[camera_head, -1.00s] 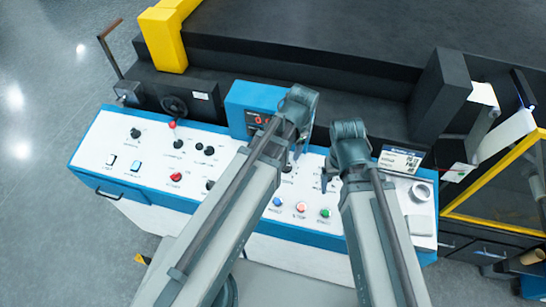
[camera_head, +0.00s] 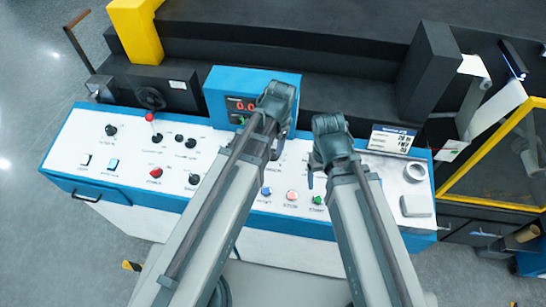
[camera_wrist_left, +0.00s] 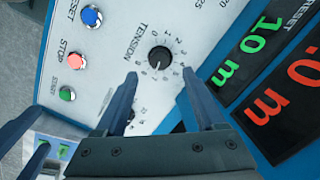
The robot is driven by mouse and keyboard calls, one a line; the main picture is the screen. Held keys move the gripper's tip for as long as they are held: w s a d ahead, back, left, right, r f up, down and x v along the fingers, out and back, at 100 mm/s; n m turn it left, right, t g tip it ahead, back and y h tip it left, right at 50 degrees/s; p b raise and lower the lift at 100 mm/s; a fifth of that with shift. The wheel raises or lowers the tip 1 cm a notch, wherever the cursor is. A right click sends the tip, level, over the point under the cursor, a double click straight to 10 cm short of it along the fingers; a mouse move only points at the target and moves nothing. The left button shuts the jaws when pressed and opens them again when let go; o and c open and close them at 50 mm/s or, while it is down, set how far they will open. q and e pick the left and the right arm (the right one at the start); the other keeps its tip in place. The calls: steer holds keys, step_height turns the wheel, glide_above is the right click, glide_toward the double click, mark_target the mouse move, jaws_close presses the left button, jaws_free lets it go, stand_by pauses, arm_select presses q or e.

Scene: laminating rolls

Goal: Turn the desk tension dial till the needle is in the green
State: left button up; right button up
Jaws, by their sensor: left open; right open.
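The tension dial (camera_wrist_left: 160,57) is a small black knob with a pale pointer mark, on a white panel with a printed number scale, in the left wrist view. My left gripper (camera_wrist_left: 160,78) is open, its two fingers apart either side of the area just below the dial in that picture; contact does not show. In the head view my left gripper (camera_head: 277,112) is over the console and hides the dial. My right gripper (camera_head: 322,160) is open over the console, to the right of the left one. I cannot make out a needle or green band.
Blue, red and green buttons (camera_head: 292,195) lie near my forearms. A blue display box (camera_head: 222,88) stands behind my left gripper.

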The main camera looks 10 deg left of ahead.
mark_target(273, 153)
arm_select(q)
steer(key=f+b, duration=0.3)
steer(key=f, duration=0.1)
steer(key=f+b, duration=0.2)
steer(key=shift+w+a+f+b, duration=0.3)
steer(key=shift+w+f, duration=0.05)
steer(key=shift+w, duration=0.05)
arm_select(e)
step_height(273, 153, down, 7)
steer(key=shift+r, duration=0.15)
arm_select(q)
steer(key=shift+c, duration=0.4)
jaws_close()
